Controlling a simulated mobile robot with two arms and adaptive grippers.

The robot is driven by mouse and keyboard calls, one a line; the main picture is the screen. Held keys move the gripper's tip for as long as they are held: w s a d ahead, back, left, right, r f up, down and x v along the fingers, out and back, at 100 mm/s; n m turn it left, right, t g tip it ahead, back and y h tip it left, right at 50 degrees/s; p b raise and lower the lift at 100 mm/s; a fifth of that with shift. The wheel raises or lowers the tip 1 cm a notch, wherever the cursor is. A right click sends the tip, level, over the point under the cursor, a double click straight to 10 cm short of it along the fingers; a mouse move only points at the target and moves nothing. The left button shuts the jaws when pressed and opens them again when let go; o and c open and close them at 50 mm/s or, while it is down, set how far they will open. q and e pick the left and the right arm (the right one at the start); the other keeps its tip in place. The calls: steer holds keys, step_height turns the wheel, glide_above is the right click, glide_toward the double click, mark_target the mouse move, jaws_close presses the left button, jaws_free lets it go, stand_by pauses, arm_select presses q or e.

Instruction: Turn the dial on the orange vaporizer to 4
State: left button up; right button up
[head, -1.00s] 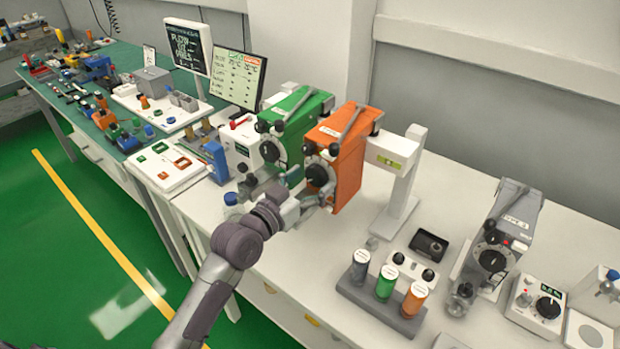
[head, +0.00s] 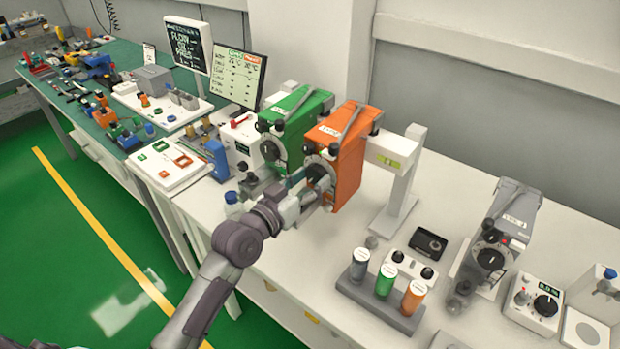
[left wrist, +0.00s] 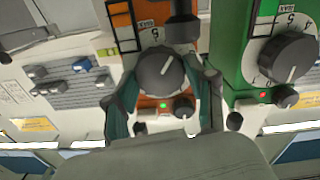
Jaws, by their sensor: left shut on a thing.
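The orange vaporizer (head: 346,165) stands on the white bench, right of the green vaporizer (head: 301,118). Its dark round dial (head: 316,173) faces the near side. My left gripper (head: 315,188) reaches the dial from the front left. In the left wrist view, the fingers lie on both sides of the orange vaporizer's dial (left wrist: 160,74), and the gripper is shut on it. The dial's white mark points up and slightly right in that view. The scale figure at the mark cannot be read with certainty. A small green light shows below the dial. My right gripper is not in view.
The green vaporizer's dial (left wrist: 288,58) is close beside the gripper in the left wrist view. A rack of colored bottles (head: 378,301) and a grey vaporizer (head: 500,240) stand on the bench to the right. A monitor (head: 237,77) stands behind left.

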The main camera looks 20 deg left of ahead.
arm_select(q)
steer(key=o, duration=1.2)
steer(key=v, duration=1.2)
steer(key=shift+r, duration=0.1)
